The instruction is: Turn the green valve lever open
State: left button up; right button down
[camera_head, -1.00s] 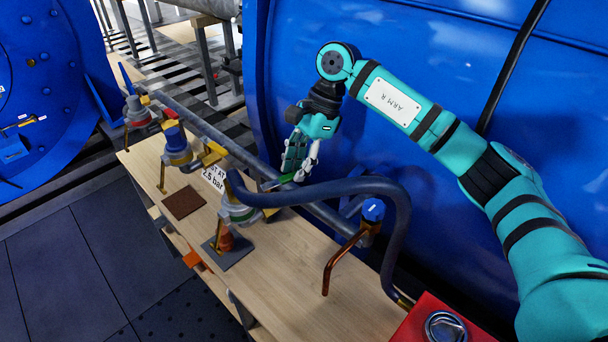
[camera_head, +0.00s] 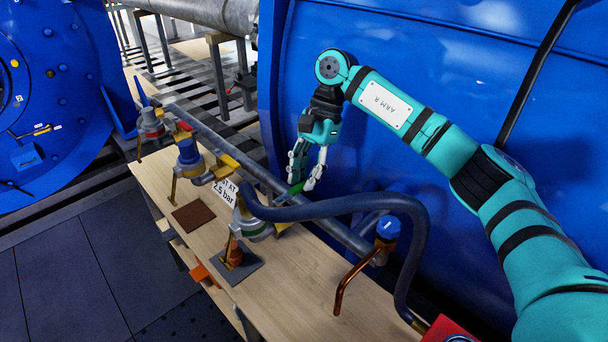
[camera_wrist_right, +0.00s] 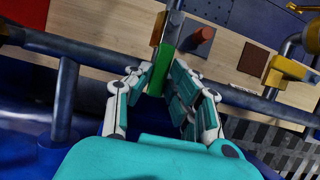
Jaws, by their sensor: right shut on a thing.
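The green valve lever (camera_head: 297,188) shows as a short green piece by the grey pipe, at the fingertips of my right gripper (camera_head: 305,180). In the right wrist view the lever (camera_wrist_right: 160,70) stands between the two fingers of the right gripper (camera_wrist_right: 162,84), which is shut on it. The lever's inner end meets a metal fitting at the pipe. Its outer end is partly hidden between the fingers. My left gripper is in neither view.
A wooden bench (camera_head: 310,285) carries the pipe, a blue-capped valve (camera_head: 189,152) and a sign (camera_head: 224,192). A dark blue hose (camera_head: 340,200) arches close in front of the lever. A blue-knobbed tap (camera_head: 388,228) stands to the right. A large blue tank (camera_head: 420,60) is behind the arm.

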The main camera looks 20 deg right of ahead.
jog(key=shift+r, duration=0.1)
jog(key=c, duration=1.2)
grip_release()
jog(key=v, duration=1.2)
jog(key=shift+w, duration=0.1)
